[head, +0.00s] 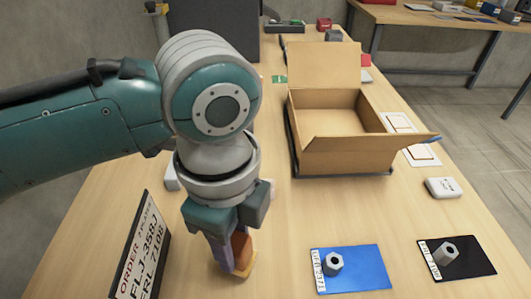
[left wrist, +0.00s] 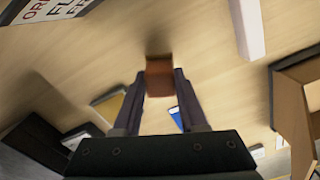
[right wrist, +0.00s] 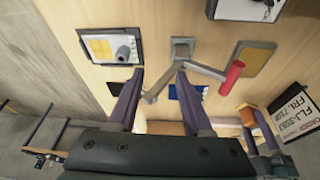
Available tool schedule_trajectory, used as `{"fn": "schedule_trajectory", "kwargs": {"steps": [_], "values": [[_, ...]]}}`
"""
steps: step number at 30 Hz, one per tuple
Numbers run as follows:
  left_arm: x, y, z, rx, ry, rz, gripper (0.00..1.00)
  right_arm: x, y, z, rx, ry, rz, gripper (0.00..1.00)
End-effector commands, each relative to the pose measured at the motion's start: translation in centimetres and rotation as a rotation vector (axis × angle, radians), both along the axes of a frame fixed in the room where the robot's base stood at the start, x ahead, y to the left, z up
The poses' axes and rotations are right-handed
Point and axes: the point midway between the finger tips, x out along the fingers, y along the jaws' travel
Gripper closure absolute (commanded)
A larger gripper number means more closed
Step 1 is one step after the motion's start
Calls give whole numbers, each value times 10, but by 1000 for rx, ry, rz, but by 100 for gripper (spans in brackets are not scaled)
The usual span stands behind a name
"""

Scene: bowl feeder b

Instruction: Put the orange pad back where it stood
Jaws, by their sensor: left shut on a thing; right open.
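My left gripper (head: 232,262) is pointed down and shut on an orange-brown block, the orange pad (head: 243,250), low over the near part of the table. A paler orange edge shows under it; I cannot tell if it touches the table. In the left wrist view the pad (left wrist: 160,78) sits between the fingertips. It also shows in the right wrist view (right wrist: 247,116), near the order sign (right wrist: 288,112). My right gripper (right wrist: 160,72) is open and empty; it is out of the head view.
The order sign (head: 142,250) stands left of the pad. A blue mat (head: 360,262) and a black mat (head: 475,262), each with a hex nut, lie to the right. An open cardboard box (head: 345,155) stands behind. The right wrist view shows a red-handled lever (right wrist: 230,78) and a yellow plate (right wrist: 250,62).

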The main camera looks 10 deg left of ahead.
Motion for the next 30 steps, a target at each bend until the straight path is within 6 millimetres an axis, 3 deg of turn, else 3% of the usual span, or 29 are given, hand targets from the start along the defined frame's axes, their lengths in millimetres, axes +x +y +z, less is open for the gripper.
{"fn": "schedule_trajectory", "kwargs": {"steps": [6,19,20,27,30], "values": [[-1,0,-33,2,2,1,100,0,1,-11,4,1,-2,50],[0,0,-39,1,0,0,100,0,3,-13,8,1,-4,50],[0,0,-38,1,0,-1,55,0,3,-12,8,1,-4,50],[0,0,-38,1,1,0,29,0,3,-12,8,1,-4,50],[0,0,-38,1,1,0,29,0,3,-12,8,1,-4,50]]}}
